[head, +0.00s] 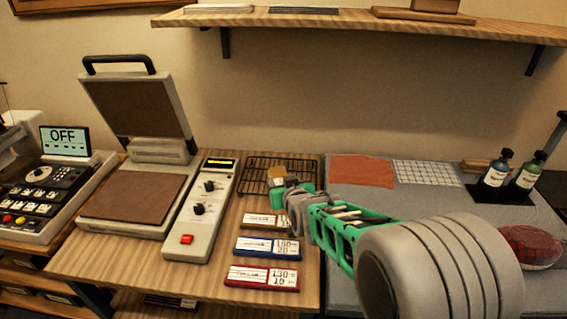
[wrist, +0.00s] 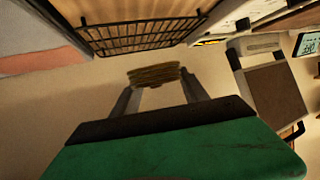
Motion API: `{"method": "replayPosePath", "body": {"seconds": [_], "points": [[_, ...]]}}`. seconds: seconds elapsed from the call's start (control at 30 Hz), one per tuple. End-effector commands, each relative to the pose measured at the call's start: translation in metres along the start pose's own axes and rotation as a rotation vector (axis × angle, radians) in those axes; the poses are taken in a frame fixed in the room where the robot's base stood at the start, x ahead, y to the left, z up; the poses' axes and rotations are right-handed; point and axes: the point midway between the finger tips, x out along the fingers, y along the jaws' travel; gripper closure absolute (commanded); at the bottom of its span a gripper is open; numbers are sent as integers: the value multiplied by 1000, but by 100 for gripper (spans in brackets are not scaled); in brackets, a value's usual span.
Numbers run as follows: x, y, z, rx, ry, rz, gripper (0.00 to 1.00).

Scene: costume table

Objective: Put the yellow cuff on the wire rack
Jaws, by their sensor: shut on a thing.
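The black wire rack (head: 254,176) lies on the wooden table, behind the row of labelled plates. It also shows at the top of the wrist view (wrist: 140,38). My gripper (head: 280,179) reaches in from the right and covers the rack's right part in the head view. In the wrist view its two fingers (wrist: 156,86) are shut on the yellow cuff (wrist: 153,75), a dull yellow-brown band. The cuff (head: 276,174) is small and partly hidden by the gripper in the head view. It appears over or close to the rack; I cannot tell its height.
An open press (head: 140,110) and a grey control box (head: 205,210) stand left of the rack. Labelled plates (head: 266,247) lie in front. Right, a grey table holds an orange cloth (head: 362,170) and bottles (head: 497,170). A shelf (head: 350,22) overhangs the back.

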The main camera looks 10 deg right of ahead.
Motion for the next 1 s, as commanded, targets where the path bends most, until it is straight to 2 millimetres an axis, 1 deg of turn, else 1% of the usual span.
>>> {"method": "replayPosePath", "body": {"seconds": [0.03,0.1,0.2,0.3,0.43,0.57,0.9,1.0], "points": [[25,6,-3,0,-5,-1,94],[53,10,-13,-5,-4,-8,94],[84,14,-22,-12,-2,-19,94],[101,14,-27,-18,0,-26,94],[107,14,-27,-21,0,-31,94],[110,12,-19,-21,0,-33,94],[126,11,22,-21,-1,-34,94],[130,11,30,-21,-1,-34,94]]}}
